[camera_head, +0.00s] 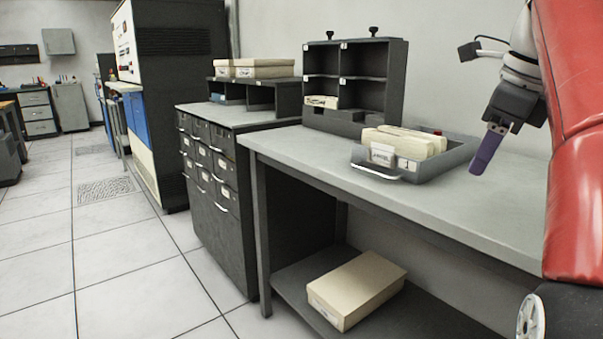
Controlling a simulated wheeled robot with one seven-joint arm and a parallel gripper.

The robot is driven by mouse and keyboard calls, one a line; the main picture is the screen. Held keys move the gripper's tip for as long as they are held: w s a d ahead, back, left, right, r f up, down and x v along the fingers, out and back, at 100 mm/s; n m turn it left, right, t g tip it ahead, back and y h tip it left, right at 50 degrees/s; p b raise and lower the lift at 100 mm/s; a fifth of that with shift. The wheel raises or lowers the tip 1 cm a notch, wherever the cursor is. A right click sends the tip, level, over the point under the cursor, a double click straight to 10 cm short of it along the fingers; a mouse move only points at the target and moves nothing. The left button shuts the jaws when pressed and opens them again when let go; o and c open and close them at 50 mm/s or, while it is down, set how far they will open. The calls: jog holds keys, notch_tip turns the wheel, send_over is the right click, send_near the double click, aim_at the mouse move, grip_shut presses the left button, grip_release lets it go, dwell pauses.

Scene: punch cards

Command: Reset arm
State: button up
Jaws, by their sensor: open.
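My gripper (490,146) hangs at the upper right on my red arm, with purple finger pads pointing down. It is open and holds nothing that I can see. It is above the grey table (470,210), to the right of a dark drawer tray (440,166). The tray holds cream card stacks (405,142) and has a handle and label at its front.
A dark pigeonhole rack (355,80) stands at the table's back with a card stack in one slot. A cream box (358,288) lies on the lower shelf. A drawer cabinet (215,175) adjoins the table at left. The tiled floor (110,250) at left is clear.

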jog(key=s+a+f+n, duration=0.4)
jog(key=f+n, duration=0.4)
jog(key=f, duration=0.2)
jog(key=s+a+f+n+t, duration=0.1)
jog(key=s+a+f+n, duration=0.3)
jog(key=f+n, duration=0.5)
jog(key=s+a+f+n+t+h, duration=0.1)
jog(key=s+a+f+n, duration=0.3)
jog(key=s+f+n, duration=0.3)
notch_tip(320, 180, down, 5)
jog(key=shift+s+r+n, duration=0.1)
jog(key=shift+s+n, duration=0.3)
jog(key=shift+n, duration=0.7)
